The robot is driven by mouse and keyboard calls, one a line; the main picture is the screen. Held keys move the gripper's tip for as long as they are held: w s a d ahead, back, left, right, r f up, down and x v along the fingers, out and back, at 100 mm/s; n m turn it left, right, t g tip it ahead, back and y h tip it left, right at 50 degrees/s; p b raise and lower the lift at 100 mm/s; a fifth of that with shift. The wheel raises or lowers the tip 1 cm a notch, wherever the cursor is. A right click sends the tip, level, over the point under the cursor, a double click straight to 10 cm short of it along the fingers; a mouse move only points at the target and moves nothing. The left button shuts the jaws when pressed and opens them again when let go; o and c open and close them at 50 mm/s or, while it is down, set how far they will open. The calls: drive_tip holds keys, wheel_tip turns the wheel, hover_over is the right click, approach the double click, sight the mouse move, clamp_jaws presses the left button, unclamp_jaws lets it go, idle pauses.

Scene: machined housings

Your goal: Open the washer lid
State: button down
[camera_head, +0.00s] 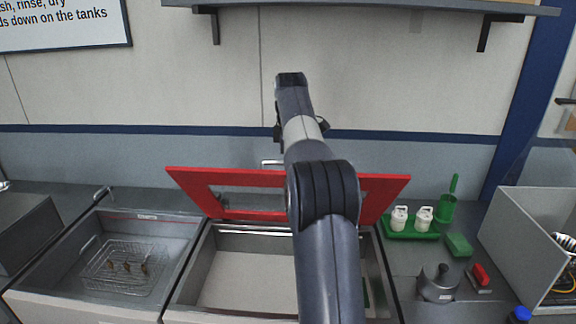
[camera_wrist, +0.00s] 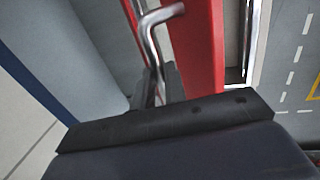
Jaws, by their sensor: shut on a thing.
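The washer lid (camera_head: 225,179) is a red frame with a window, raised and tilted up at the back of the open middle tank (camera_head: 235,280). Its metal handle (camera_head: 270,162) shows at the lid's top edge, left of my arm. In the wrist view the red lid (camera_wrist: 198,45) runs beside the bent silver handle (camera_wrist: 152,38). My gripper (camera_wrist: 160,88) is shut on the handle, with its dark fingers around the bar's lower end. In the head view my arm hides the gripper and the middle of the lid.
A left tank (camera_head: 190,232) holds a wire basket (camera_head: 125,268) with small parts. A shelf (camera_head: 370,8) hangs above.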

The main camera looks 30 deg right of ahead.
drive_tip(key=shift+w+d+f, duration=0.3)
drive_tip(key=shift+w+f, duration=0.05)
drive_tip(key=shift+f, duration=0.05)
drive_tip(key=c, duration=1.8)
unclamp_jaws()
drive_tip(key=shift+w, duration=0.1)
drive_tip(key=shift+o, duration=0.5)
drive_tip(key=shift+w+d+f, duration=0.15)
drive_tip(key=shift+w+d, duration=0.1)
drive_tip(key=shift+w, duration=0.05)
drive_tip(key=shift+o, duration=1.2)
drive_tip(key=shift+s+a+r, duration=0.15)
drive_tip(key=shift+s+r, duration=0.05)
drive_tip(key=shift+r, duration=0.1)
drive_tip(key=shift+w, duration=0.1)
